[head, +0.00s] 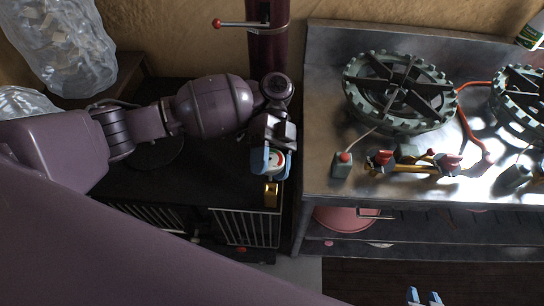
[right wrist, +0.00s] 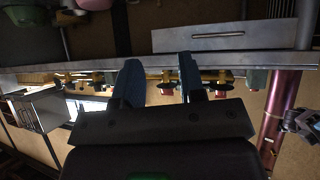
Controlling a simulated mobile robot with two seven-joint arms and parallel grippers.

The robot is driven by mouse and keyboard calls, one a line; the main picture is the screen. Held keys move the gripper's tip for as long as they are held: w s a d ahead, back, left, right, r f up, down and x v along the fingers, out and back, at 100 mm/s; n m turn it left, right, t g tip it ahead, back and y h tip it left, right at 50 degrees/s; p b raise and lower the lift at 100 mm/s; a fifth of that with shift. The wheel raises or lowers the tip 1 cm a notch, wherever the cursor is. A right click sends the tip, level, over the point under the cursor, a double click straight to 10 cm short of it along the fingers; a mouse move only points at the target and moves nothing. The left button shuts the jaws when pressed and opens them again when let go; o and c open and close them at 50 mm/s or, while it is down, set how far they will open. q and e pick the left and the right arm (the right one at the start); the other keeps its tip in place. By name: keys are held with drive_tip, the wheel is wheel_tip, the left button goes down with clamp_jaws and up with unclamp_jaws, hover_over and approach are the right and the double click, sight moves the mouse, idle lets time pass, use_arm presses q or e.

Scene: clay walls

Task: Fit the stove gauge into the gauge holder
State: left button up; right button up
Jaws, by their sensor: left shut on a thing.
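My left gripper (head: 272,160) is shut on the stove gauge (head: 276,164), a small round piece with a pale face and a bit of red, partly hidden by the blue fingers. It is over the right front part of the black stove top (head: 185,180). A small brass piece (head: 271,194) shows just below the fingers in the head view, near the stove's front edge; it may be the gauge holder. I cannot tell whether the gauge touches it. My right gripper (head: 425,297) is at the bottom edge of the head view. In the right wrist view its blue fingers (right wrist: 163,82) are apart and empty.
A dark red pipe (head: 268,50) with a red-knobbed lever rises behind the stove. To the right, a metal counter (head: 325,100) carries round burners (head: 400,90), brass valves (head: 410,168) and a red hose. A gap separates stove and counter.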

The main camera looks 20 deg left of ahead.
use_arm(q)
drive_tip(key=shift+f+b, duration=0.3)
drive_tip(key=shift+f, duration=1.05)
drive_tip(key=shift+b, duration=0.3)
use_arm(e)
drive_tip(key=shift+s+d+f, duration=0.1)
drive_tip(key=shift+s+f, duration=0.1)
drive_tip(key=shift+f, duration=0.4)
drive_tip(key=shift+a+f, duration=0.1)
drive_tip(key=shift+a, duration=0.1)
drive_tip(key=shift+d+f, duration=0.15)
drive_tip(key=shift+d, duration=0.05)
drive_tip(key=shift+a, duration=0.2)
use_arm(q)
drive_tip(key=shift+f+b, duration=0.4)
drive_tip(key=shift+f, duration=0.1)
use_arm(e)
drive_tip(key=shift+s+d+f+g, duration=0.2)
drive_tip(key=shift+s+f+g, duration=0.1)
drive_tip(key=shift+f, duration=0.15)
use_arm(q)
drive_tip(key=shift+f+b, duration=0.4)
drive_tip(key=shift+f, duration=0.35)
use_arm(e)
drive_tip(key=shift+s+a+f, duration=0.15)
drive_tip(key=shift+a+f, duration=0.05)
drive_tip(key=shift+f, duration=0.4)
